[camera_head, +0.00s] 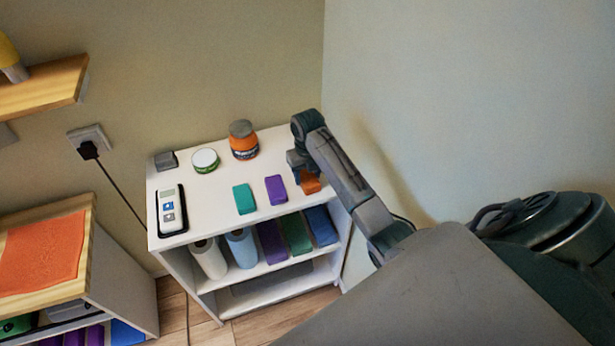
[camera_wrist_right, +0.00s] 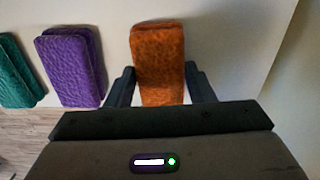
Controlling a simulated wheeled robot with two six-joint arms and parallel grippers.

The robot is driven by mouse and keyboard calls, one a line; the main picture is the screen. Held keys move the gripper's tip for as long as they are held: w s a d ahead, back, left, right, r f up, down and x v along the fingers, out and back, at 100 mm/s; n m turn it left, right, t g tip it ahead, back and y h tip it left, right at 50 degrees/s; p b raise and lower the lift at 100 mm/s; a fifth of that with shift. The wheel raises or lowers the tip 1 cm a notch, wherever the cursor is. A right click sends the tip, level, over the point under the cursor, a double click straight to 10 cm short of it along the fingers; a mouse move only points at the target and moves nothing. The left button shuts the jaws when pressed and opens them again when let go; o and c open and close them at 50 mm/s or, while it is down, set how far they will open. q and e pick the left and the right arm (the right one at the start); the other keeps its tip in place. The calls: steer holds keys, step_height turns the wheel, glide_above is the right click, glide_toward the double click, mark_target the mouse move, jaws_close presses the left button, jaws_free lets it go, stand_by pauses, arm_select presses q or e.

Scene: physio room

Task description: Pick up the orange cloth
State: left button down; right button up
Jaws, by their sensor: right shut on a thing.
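The orange cloth (camera_head: 311,184) is a small folded cloth at the right end of the white shelf unit's top, partly hidden by my right gripper (camera_head: 302,172). In the right wrist view the orange cloth (camera_wrist_right: 158,62) sits between the two dark fingers of my right gripper (camera_wrist_right: 159,86), which are shut on its sides. I cannot tell whether it is lifted off the surface. My left gripper is not in view.
On the white unit's top (camera_head: 215,205), a purple cloth (camera_head: 276,190) and a teal cloth (camera_head: 243,199) lie left of the orange one. An orange jar (camera_head: 243,140), a green-rimmed tub (camera_head: 205,160) and a white device (camera_head: 171,210) stand further left. A wall is at the right.

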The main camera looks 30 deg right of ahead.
mark_target(304, 185)
steer(key=shift+r, duration=0.15)
steer(key=shift+r+b, duration=0.25)
steer(key=shift+b, duration=0.05)
step_height(304, 185, up, 2)
steer(key=shift+w+r+b, duration=0.1)
steer(key=shift+b, duration=0.65)
steer(key=s+a, duration=0.2)
steer(key=shift+s+a+r, duration=0.2)
steer(key=shift+a+r, duration=0.1)
steer(key=shift+r, duration=0.05)
steer(key=s+a+r+p, duration=0.1)
steer(key=s+a+p, duration=0.3)
steer(key=s+a, duration=0.4)
steer(key=shift+s+a+r+p, duration=0.2)
steer(key=shift+a+p, duration=0.1)
steer(key=shift+a, duration=0.4)
